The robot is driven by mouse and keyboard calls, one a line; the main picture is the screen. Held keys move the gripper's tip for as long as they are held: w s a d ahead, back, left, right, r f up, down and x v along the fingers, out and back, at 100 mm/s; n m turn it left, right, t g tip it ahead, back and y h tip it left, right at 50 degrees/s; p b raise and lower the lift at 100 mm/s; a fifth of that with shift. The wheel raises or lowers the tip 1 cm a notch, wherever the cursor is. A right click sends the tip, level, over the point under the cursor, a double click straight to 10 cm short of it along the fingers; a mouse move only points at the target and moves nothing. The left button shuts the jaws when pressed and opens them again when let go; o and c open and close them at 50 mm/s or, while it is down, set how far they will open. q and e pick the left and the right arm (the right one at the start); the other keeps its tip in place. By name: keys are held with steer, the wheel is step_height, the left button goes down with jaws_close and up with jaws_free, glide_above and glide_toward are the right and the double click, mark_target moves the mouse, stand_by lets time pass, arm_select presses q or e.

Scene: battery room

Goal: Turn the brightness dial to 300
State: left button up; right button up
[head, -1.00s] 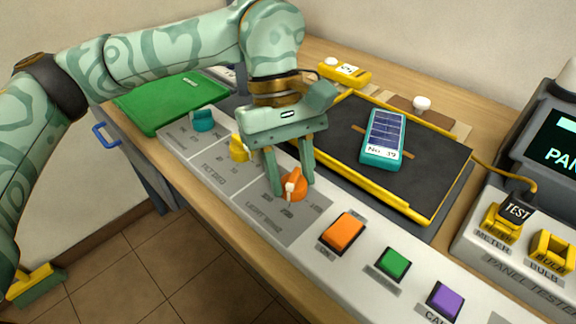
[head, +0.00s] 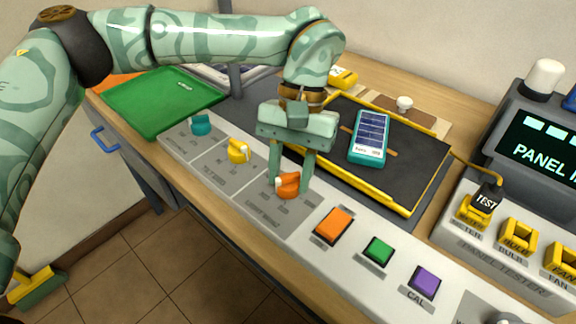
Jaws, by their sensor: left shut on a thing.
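The orange dial (head: 287,186) sits on the grey lower panel marked for light, on the long white console. My left gripper (head: 289,187) comes down over it from above, its two fingers on either side of the dial, shut on it. The dial's pale pointer mark points toward the left of the picture. The numbers around it are too small and partly covered to read. My right gripper is not in view.
A yellow dial (head: 238,150) and a teal dial (head: 201,124) stand up-left on the console. Orange (head: 333,226), green (head: 378,250) and purple (head: 424,281) buttons lie to the right. A solar panel (head: 370,138) rests on the dark, yellow-edged tray behind; the panel tester (head: 480,257) stands at right.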

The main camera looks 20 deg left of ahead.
arm_select(q)
steer(key=shift+m, duration=0.4)
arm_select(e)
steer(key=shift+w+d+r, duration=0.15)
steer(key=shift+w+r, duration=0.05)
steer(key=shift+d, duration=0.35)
arm_select(q)
steer(key=o, duration=1)
steer(key=p+v, duration=0.2)
steer(key=v, duration=0.5)
steer(key=shift+d+r+p, duration=0.15)
steer(key=shift+r+p, duration=0.1)
steer(key=shift+p, duration=0.05)
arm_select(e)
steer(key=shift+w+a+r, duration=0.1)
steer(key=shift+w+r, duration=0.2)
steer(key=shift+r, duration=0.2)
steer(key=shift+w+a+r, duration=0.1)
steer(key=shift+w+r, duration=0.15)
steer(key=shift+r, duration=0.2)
arm_select(q)
steer(key=shift+w, duration=0.1)
